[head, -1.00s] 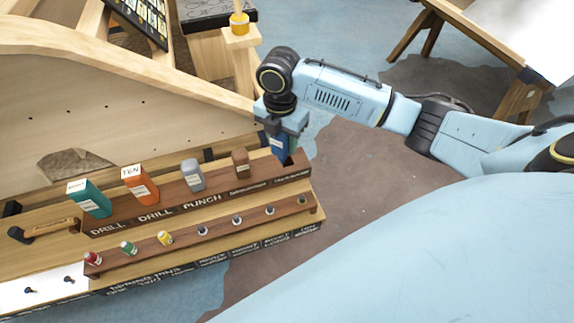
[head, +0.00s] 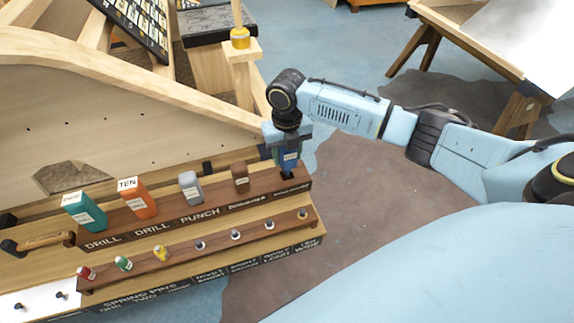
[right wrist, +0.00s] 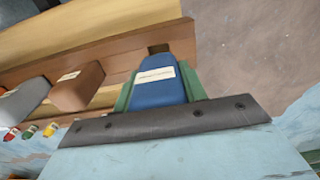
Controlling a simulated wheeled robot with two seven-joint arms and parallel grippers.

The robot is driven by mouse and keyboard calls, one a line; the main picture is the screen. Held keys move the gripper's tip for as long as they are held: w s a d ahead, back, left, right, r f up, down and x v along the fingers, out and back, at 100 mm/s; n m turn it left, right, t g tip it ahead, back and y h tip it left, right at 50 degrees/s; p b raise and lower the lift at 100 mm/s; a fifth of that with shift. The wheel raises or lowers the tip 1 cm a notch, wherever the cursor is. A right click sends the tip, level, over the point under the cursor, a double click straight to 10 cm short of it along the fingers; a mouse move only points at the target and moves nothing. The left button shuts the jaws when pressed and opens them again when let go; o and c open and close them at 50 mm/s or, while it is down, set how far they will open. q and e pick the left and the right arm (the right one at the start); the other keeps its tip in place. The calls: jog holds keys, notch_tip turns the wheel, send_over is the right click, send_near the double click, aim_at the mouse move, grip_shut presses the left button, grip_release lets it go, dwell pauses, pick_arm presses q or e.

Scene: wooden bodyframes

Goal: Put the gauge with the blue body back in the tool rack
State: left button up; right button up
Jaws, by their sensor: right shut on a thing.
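My right gripper (head: 287,150) is shut on the gauge with the blue body (head: 289,161), which has a pale label. I hold it roughly upright at the right end of the brown tool rack (head: 262,198). Its lower end is at or just above the rack's top near a dark slot; I cannot tell whether it is inside. In the right wrist view the blue body (right wrist: 157,88) shows between green finger pads, with a dark square opening (right wrist: 158,48) in the wood just beyond it. My left gripper is not in view.
The rack also holds a teal tool (head: 84,211), an orange tool (head: 137,199), a grey tool (head: 190,187) and a brown tool (head: 240,178). A lower rail (head: 180,252) carries small coloured pieces. A wooden panel (head: 110,120) rises behind. Open floor lies to the right.

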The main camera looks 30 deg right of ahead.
aim_at(287, 164)
jog(key=shift+f, duration=1.85)
jog(key=shift+f+b, duration=0.3)
jog(key=shift+b, duration=0.05)
jog(key=o, duration=1.2)
jog(key=shift+c, duration=0.2)
notch_tip(287, 164, up, 13)
jog(key=shift+f+p, duration=0.2)
jog(key=shift+p, duration=0.8)
